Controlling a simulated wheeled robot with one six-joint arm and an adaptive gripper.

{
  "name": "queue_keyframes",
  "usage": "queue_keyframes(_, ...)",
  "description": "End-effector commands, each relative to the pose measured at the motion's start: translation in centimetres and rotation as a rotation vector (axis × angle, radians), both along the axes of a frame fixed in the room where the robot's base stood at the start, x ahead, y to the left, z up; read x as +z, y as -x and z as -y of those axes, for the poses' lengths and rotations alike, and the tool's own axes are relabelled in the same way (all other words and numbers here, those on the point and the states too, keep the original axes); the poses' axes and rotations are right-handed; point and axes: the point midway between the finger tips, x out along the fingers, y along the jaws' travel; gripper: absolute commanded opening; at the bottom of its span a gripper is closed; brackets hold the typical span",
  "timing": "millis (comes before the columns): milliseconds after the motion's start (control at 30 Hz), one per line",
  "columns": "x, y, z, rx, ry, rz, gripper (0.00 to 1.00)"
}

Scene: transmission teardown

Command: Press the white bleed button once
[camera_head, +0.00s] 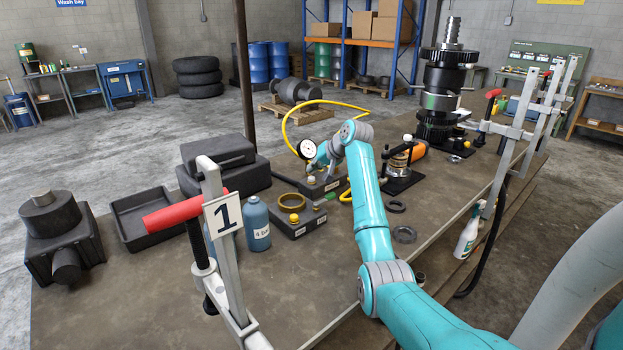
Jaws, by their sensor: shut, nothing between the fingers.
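My arm reaches over the bench to a low dark block (290,181) with a round dial gauge (306,148) at its back. My gripper (330,171) is small and partly hidden by my wrist; it points down just above this block, close to the gauge. It is shut and holds nothing. I cannot make out a white bleed button; it may be hidden by my wrist or too small to tell. I cannot tell whether the fingertips touch anything.
A yellow hose (297,108) arches behind the gauge. In front are a dark box (297,222) with a brass ring, and a blue bottle (256,224). A red-handled clamp (174,214) stands front left. Bare bench lies front centre.

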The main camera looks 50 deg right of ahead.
Motion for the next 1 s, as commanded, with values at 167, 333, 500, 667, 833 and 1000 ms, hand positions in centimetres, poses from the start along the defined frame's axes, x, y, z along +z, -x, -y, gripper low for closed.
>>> queue_keyframes(167,0.0,0.0,0.0,0.0,0.0,0.0,0.0)
queue_keyframes(333,0.0,0.0,0.0,0.0,0.0,0.0,0.0)
queue_keyframes(500,-0.23,0.0,0.0,0.0,0.0,0.0,0.0)
queue_keyframes(667,-0.76,0.02,-0.01,-0.001,-0.001,0.0,0.0)
queue_keyframes(833,-0.85,0.02,0.0,0.0,0.0,0.0,0.0)
queue_keyframes(1000,-0.84,0.02,-0.01,0.0,0.0,0.0,0.0)
